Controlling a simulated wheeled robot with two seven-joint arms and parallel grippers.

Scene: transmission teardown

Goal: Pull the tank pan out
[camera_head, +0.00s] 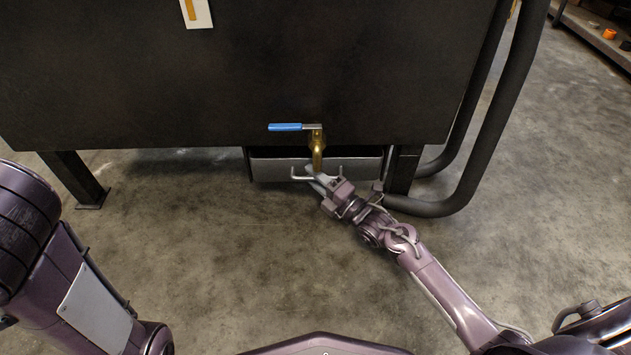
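The tank pan (272,169) is a grey drawer-like pan under the large dark tank (230,75). A light bar handle (298,178) sticks out from its front. My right gripper (315,176) is at the handle, its fingertips overlapping the bar in the picture. The fingers are too small to tell whether they are open or closed around the bar. My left arm is at the left edge, and its gripper is out of view.
A brass valve (317,150) with a blue lever (286,127) hangs just above the pan's handle. Tank legs stand at left (76,181) and right (403,170). Thick black pipes (490,130) curve down at right. The concrete floor (220,250) before the pan is clear.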

